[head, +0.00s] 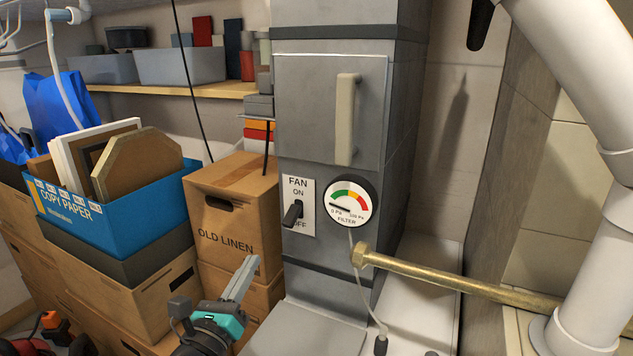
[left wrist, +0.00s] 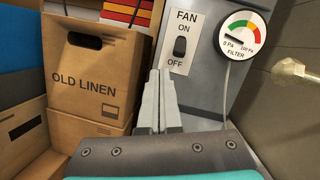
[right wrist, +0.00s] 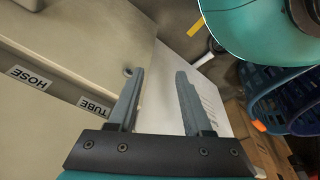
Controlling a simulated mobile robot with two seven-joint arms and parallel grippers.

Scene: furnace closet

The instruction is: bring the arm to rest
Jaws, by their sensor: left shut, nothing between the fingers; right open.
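My left gripper (head: 248,266) is in the lower middle of the head view, in front of the furnace cabinet and the OLD LINEN box. Its fingers are shut with nothing between them; they also show in the left wrist view (left wrist: 161,78). The fingertips appear below and left of the fan switch (head: 293,213), apart from it. The switch lever tilts down toward OFF. My right gripper (right wrist: 158,74) shows only in the right wrist view; it is open and empty, its fingers spread over a pale surface.
The furnace cabinet (head: 310,105) carries a filter gauge (head: 350,201) with its needle near 0 Pa. An OLD LINEN box (head: 232,215) and a blue COPY PAPER box (head: 150,212) are at left.

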